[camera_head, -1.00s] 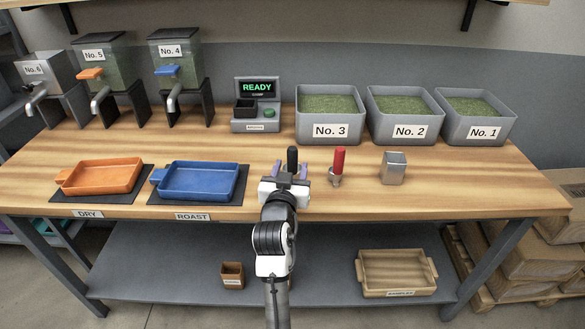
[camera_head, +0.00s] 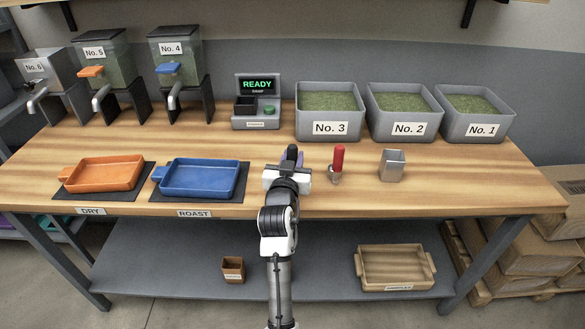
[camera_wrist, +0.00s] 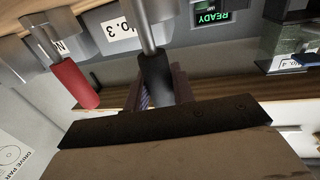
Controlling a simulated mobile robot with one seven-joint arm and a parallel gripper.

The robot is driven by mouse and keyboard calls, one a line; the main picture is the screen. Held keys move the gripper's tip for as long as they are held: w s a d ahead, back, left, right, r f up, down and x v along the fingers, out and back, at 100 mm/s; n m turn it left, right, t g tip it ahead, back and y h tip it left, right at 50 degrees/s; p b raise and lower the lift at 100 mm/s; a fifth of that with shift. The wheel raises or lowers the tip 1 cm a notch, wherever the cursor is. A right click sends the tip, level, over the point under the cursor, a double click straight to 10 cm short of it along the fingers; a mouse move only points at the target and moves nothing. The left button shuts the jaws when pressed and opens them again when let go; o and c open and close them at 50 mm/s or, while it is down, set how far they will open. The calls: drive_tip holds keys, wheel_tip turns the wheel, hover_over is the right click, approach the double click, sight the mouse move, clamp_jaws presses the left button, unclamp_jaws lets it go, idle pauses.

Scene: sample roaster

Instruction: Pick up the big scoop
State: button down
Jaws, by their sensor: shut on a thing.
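A scoop with a black handle (camera_head: 292,152) stands upright near the front middle of the workbench; I take it for the big scoop. My gripper (camera_head: 291,160) is shut on its handle. In the wrist view the black handle (camera_wrist: 155,80) sits between the purple fingers of my gripper (camera_wrist: 160,88), with a metal shaft beyond it. In the head view the scoop's lower part is hidden behind my gripper. I cannot tell whether it still touches the bench. A second scoop with a red handle (camera_head: 339,158) stands just right; it also shows in the wrist view (camera_wrist: 76,84).
A metal cup (camera_head: 392,166) stands farther right on the bench. A blue tray (camera_head: 200,194) and an orange tray (camera_head: 104,188) lie left. Bins No. 3 (camera_head: 328,126), No. 2 and No. 1, and a READY display (camera_head: 257,86), stand behind. The bench between is clear.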

wheel_tip(320, 180, up, 20)
drive_tip(key=b, duration=0.2)
idle(0.4)
drive_tip(key=shift+s, duration=0.1)
idle(0.5)
